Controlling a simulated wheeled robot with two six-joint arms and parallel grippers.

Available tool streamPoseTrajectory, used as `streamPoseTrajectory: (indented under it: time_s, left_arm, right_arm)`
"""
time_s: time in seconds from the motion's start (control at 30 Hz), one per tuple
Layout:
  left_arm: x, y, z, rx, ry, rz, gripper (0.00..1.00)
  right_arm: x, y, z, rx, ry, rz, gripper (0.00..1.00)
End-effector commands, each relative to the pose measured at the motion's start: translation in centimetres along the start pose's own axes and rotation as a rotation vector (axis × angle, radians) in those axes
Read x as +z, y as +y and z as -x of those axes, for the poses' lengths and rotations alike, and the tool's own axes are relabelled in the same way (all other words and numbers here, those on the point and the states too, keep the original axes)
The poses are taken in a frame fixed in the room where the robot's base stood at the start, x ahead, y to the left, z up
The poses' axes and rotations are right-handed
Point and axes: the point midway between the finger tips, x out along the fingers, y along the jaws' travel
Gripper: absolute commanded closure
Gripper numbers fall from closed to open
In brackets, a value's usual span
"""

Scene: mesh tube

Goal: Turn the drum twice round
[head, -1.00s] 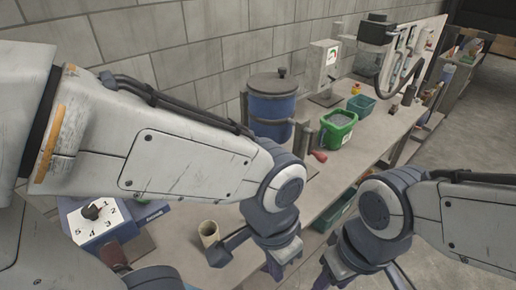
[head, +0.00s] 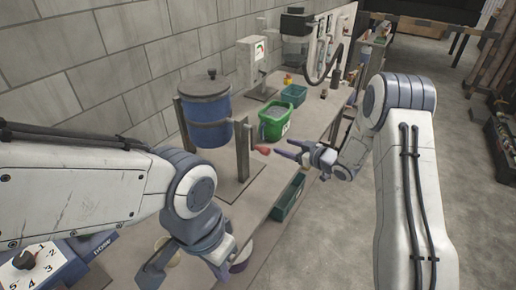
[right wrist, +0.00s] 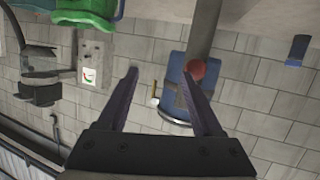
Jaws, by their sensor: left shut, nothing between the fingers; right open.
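The blue drum (head: 206,118) with its dark lid hangs upright between posts on a stand near the wall. It also shows upside down in the right wrist view (right wrist: 174,88). A red knob (head: 262,151) is low beside the drum's right post; it shows in the right wrist view (right wrist: 196,69) near the tip of one finger, apart or touching I cannot tell. My right gripper (head: 287,150) is open and empty, its fingers pointing left toward the knob.
A green bucket (head: 275,124) and a teal bin (head: 293,95) stand behind on the bench. A gauge box (head: 251,60) is by the wall. A numbered dial box (head: 40,265) is at lower left.

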Motion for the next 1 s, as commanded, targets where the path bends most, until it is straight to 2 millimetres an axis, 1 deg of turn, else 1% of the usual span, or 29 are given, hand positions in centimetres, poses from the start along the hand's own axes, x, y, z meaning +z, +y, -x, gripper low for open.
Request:
streamPoseTrajectory:
  time_s: [0.03,0.2,0.33,0.43,0.57,0.8,1.0]
  left_arm:
    - [0.0,0.0,0.0,0.000,0.000,0.000,1.00]
    - [0.0,0.0,0.0,0.000,0.000,0.000,1.00]
    - [0.0,0.0,0.1,0.000,0.000,0.000,1.00]
    - [0.0,0.0,0.4,0.000,0.000,0.000,1.00]
    - [-0.1,0.1,1.2,0.000,0.000,0.000,1.00]
    - [-0.1,0.2,2.9,0.000,0.000,0.001,1.00]
    - [-0.2,0.3,3.6,0.000,0.000,0.002,1.00]
  right_arm:
    - [1.0,-0.3,-0.2,-0.053,0.060,-0.010,0.33]
    - [2.2,-2.2,0.5,-0.211,0.232,-0.039,0.33]
    - [2.5,-3.1,1.1,-0.275,0.297,-0.056,0.33]
    - [2.3,-3.6,0.8,-0.294,0.314,-0.059,0.33]
    - [1.5,-4.1,-0.8,-0.297,0.314,-0.058,0.33]
    - [0.1,-5.4,-5.0,-0.295,0.313,-0.058,0.33]
    - [-0.6,-6.0,-7.5,-0.292,0.313,-0.058,0.33]
